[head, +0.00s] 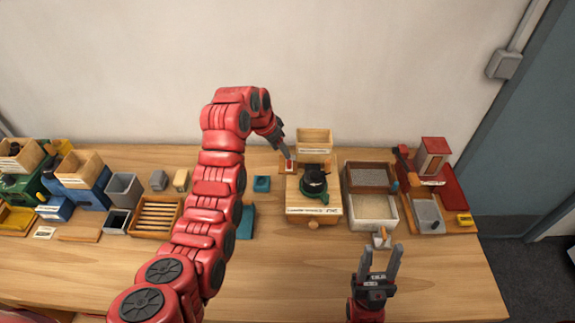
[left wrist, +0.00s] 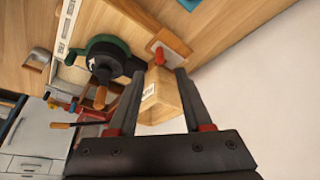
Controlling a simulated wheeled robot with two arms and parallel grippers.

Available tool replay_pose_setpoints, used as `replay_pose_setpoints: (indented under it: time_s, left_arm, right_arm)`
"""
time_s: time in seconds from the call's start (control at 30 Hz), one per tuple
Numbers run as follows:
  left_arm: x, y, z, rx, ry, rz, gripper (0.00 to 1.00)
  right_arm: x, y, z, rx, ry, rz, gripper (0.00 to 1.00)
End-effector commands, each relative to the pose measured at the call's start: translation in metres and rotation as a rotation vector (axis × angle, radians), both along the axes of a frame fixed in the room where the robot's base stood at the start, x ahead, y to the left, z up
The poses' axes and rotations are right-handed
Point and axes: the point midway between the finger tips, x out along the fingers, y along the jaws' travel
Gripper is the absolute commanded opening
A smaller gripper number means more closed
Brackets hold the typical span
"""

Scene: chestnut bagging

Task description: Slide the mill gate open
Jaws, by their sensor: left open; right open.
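The mill (head: 312,187) is a pale wooden box with a black and green round top and a wooden knob in front. It also shows in the left wrist view (left wrist: 105,58). A wooden hopper box (head: 314,140) stands behind it. A small red tab (head: 289,166) sits on a wooden plate at the mill's left; the left wrist view shows this red tab (left wrist: 160,56) just beyond and between my fingertips. My left gripper (head: 286,151) is open and empty, above and close to the tab.
Right of the mill are a grey tray (head: 370,178), a cream tray (head: 374,208) and a scoop (head: 381,239). A red stand (head: 432,157) is further right. A slatted wooden tray (head: 155,216) and boxes lie left. The front table is mostly clear.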

Motion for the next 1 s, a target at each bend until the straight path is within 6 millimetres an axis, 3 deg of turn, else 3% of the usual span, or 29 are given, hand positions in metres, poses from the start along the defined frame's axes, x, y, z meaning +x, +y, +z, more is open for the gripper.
replay_pose_setpoints:
  time_s: [0.1,0.43,0.63,1.0]
  left_arm:
    - [0.005,-0.007,-0.019,0.001,0.009,0.000,0.50]
    - [0.018,-0.019,-0.063,0.001,0.007,-0.001,0.50]
    - [0.021,-0.021,-0.074,0.002,0.005,0.001,0.50]
    - [0.023,-0.022,-0.077,0.000,0.000,0.001,0.50]
  right_arm:
    - [0.000,0.000,0.020,0.000,0.000,0.000,0.50]
    - [0.000,0.000,0.033,0.000,0.001,0.000,0.50]
    - [0.000,0.000,0.037,0.000,0.001,0.000,0.50]
    - [0.000,0.000,0.037,0.000,0.001,0.000,0.50]
